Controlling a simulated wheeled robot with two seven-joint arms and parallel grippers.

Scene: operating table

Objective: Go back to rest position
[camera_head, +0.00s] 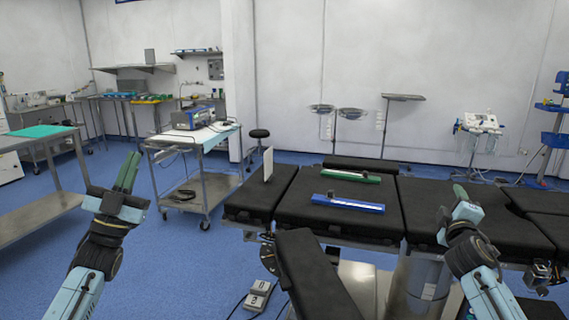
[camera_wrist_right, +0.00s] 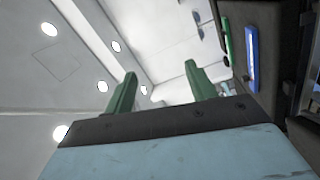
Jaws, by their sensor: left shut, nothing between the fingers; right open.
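My left gripper (camera_head: 127,172) is raised at the left of the head view, shut and empty, its green fingers together and pointing up. It is in front of the steel carts and apart from everything. My right gripper (camera_head: 460,192) is raised at the right of the head view, in front of the black operating table (camera_head: 430,205). In the right wrist view its two green fingers (camera_wrist_right: 157,92) stand apart with nothing between them.
A green tray (camera_head: 351,176) and a blue tray (camera_head: 348,204) lie on the operating table. A white upright panel (camera_head: 267,164) stands at its left end. A steel cart (camera_head: 195,180) stands left of it, with blue floor between.

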